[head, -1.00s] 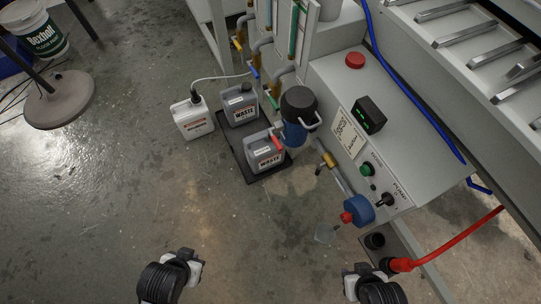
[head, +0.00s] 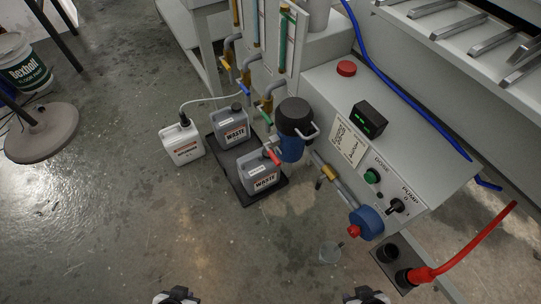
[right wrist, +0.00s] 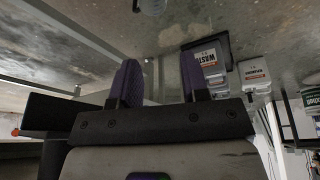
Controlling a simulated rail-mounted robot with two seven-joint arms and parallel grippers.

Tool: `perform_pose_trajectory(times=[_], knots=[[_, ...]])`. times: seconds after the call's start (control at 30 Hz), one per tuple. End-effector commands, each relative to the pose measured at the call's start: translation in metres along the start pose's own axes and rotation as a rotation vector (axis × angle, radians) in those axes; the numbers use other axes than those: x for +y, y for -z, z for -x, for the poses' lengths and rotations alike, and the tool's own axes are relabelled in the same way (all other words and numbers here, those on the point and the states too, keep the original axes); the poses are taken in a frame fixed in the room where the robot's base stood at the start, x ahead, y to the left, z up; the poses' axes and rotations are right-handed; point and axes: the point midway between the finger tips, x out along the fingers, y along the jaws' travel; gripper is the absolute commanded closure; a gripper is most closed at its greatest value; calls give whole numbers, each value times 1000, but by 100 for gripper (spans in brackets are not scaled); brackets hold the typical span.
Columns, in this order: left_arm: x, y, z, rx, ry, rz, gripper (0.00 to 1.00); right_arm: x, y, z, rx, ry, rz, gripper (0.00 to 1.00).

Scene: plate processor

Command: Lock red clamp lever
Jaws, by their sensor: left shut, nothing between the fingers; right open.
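Candidate red parts in the head view are a red piece (head: 272,157) beside the blue-bodied, black-topped filter housing (head: 292,146), a red knob (head: 353,231) on the blue fitting (head: 368,221), and the red hose end (head: 420,275) low at the right. My left gripper (head: 176,296) is at the bottom edge, mostly cut off, shut and empty. My right gripper (head: 366,296) is also at the bottom edge. In the right wrist view its two fingers (right wrist: 160,82) stand apart with nothing between them. Both grippers are apart from the red parts.
Two grey waste canisters stand on a black tray (head: 240,198), with a white jug (head: 181,145) beside them. The grey control panel (head: 405,160) carries a red button (head: 346,69) and green display (head: 370,119). A round stool base (head: 40,133) is far left. Front floor is clear.

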Motion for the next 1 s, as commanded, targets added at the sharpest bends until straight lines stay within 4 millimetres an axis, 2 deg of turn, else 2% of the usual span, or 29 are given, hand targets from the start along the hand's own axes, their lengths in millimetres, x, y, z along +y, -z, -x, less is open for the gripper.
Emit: perform_pose_trajectory(times=[0.03, 0.27, 0.4, 0.47, 0.67, 1.0], knots=[[0, 0, -1, -1, 0, 1, 100, -1, 0, -1, 0, 2, -1, 63], [-1, 2, 12, -5, 2, -1, 100, -4, 4, 12, -3, 11, -7, 85], [-2, 10, 34, -6, 4, -3, 100, -3, 11, 34, -3, 12, -9, 99], [-3, 14, 47, -6, 4, -4, 100, -2, 15, 47, -3, 12, -9, 100], [-6, 32, 104, -6, 9, -9, 100, 0, 33, 105, -2, 12, -9, 100], [-10, 70, 222, -4, 11, -12, 100, 6, 71, 223, 0, 12, -10, 100]])
